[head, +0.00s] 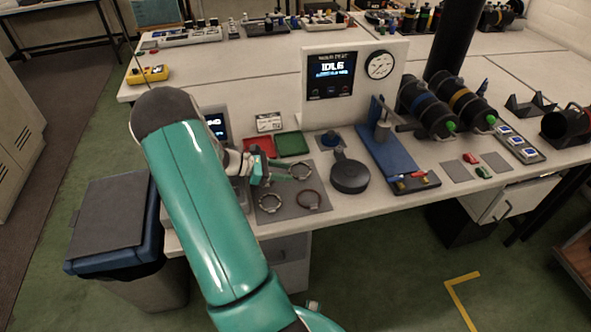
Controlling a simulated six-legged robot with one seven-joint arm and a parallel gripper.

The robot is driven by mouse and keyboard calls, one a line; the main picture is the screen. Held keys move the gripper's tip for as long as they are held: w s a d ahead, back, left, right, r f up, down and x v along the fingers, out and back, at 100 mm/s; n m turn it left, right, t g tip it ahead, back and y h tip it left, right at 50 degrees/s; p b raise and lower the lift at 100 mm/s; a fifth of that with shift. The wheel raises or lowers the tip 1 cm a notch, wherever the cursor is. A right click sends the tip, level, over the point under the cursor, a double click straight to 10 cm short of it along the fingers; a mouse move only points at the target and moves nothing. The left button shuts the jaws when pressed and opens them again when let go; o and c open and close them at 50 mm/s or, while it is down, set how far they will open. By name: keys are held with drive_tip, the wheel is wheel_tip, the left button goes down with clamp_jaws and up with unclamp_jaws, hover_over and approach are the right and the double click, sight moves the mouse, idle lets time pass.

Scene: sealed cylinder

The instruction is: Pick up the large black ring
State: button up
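My gripper (288,171) reaches in from the left over the grey mat (288,212) on the bench. Its two teal fingers look spread apart, with nothing clearly between them. A dark and silver ring (302,176) lies just beyond the fingertips; I cannot tell whether they touch it. A second dark and silver ring (262,208) lies at the mat's front left. A dark reddish ring (319,202) lies at the front right. At this size I cannot tell for sure which ring is the large black one.
A round black object (350,177) stands right of the mat. Red (258,145) and green (291,144) trays lie behind it. A display panel with a gauge (381,64) rises at the back. A blue stand (398,160) and black cylinders (428,108) fill the right.

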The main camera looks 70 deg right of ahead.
sight(302, 173)
drive_tip(key=shift+w+d+f, duration=0.15)
drive_tip(key=shift+w+d, duration=0.1)
drive_tip(key=shift+w, duration=0.35)
drive_tip(key=shift+s, duration=0.1)
drive_tip(key=x, duration=0.7)
drive_tip(key=shift+s+r, duration=0.3)
drive_tip(key=shift+s, duration=0.05)
clamp_jaws()
